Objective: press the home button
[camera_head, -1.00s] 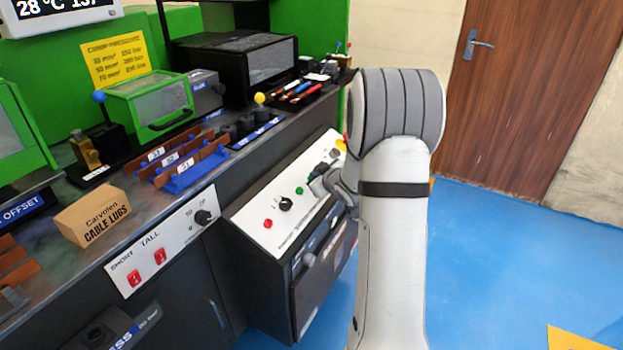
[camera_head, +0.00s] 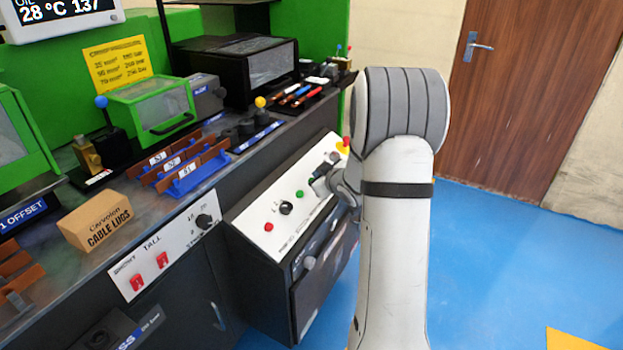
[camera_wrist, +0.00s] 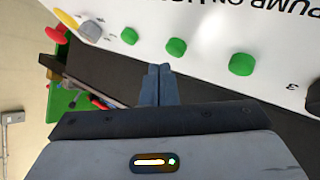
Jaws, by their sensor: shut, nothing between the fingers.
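The white sloping control panel (camera_head: 252,215) carries a red button (camera_head: 268,227), a black knob (camera_head: 286,207) and a green button (camera_head: 300,193). My gripper (camera_wrist: 159,70) is shut and empty, with its fingertips over the panel's dark edge in the wrist view. Just beyond the tips are green buttons, one to the right (camera_wrist: 242,64), one near the middle (camera_wrist: 176,46) and one to the left (camera_wrist: 129,35). A grey button (camera_wrist: 91,30) lies farther left. I cannot read which is the home button. In the head view my arm hides part of the panel.
A red emergency-type button on yellow (camera_wrist: 57,33) stands at the panel's far left in the wrist view. In the head view, a cardboard box (camera_head: 96,222) and blue-based racks (camera_head: 190,170) are on the bench. The blue floor (camera_head: 500,260) at right is clear.

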